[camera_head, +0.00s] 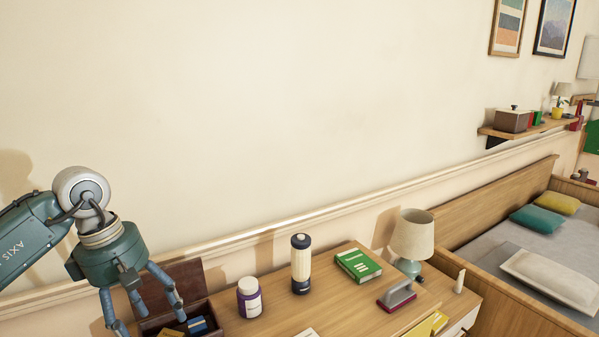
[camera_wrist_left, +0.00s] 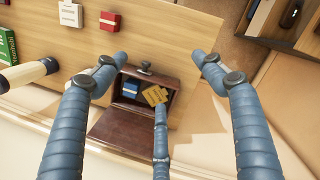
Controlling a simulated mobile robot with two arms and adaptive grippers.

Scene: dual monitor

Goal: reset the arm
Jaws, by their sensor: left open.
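My left gripper (camera_head: 142,304) comes in from the left in the head view, pointing down over an open dark wooden box at the lower left. Its blue-grey fingers are spread apart and hold nothing. In the left wrist view the open gripper (camera_wrist_left: 165,85) spans the box (camera_wrist_left: 122,125), whose lid is up. A blue item (camera_wrist_left: 131,88) and a yellow item (camera_wrist_left: 155,95) lie inside. One finger overlaps the box near the yellow item in this view; I cannot tell whether it touches. My right gripper is not in view.
A bed (camera_head: 490,250) is at the right. The wall above the desk is clear.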

